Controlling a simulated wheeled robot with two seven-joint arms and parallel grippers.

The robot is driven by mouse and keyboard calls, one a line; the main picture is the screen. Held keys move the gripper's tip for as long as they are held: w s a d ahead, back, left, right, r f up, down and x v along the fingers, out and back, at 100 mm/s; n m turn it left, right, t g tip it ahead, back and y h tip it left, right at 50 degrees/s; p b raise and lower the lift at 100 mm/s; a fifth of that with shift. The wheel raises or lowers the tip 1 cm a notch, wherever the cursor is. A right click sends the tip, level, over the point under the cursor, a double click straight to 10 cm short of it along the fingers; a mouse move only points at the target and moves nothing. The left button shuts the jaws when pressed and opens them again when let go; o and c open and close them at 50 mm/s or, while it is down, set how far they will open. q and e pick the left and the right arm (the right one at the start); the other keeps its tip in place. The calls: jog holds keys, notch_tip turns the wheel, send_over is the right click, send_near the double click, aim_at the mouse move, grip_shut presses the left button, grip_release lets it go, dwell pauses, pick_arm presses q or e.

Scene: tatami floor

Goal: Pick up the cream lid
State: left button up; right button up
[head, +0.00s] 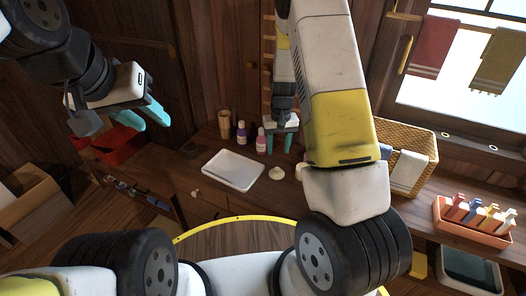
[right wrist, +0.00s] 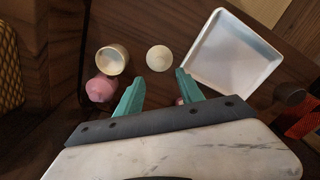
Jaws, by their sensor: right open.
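The cream lid (head: 276,173) lies on the wooden counter, just right of a white tray in the head view. In the right wrist view the lid (right wrist: 159,58) shows as a pale round disc ahead of the fingers. My right gripper (head: 281,143) is open and empty, pointing down above the counter behind the lid. Its teal fingers (right wrist: 157,84) stand apart, clear of the lid. My left gripper (head: 154,124) is open and empty, raised at the left, far from the lid.
The white tray (head: 233,168) is close beside the lid. Pink (head: 262,141) and purple (head: 241,132) bottles stand behind. A cream jar (right wrist: 112,58) and a pink object (right wrist: 100,88) are close to the lid's other side. A wicker basket (head: 411,140) and bottle tray (head: 474,231) are at right.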

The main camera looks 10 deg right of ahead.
aim_at(277, 168)
notch_tip(277, 168, down, 9)
jog(key=shift+f, duration=0.1)
dwell(0.4)
jog(key=shift+c, duration=0.3)
grip_shut()
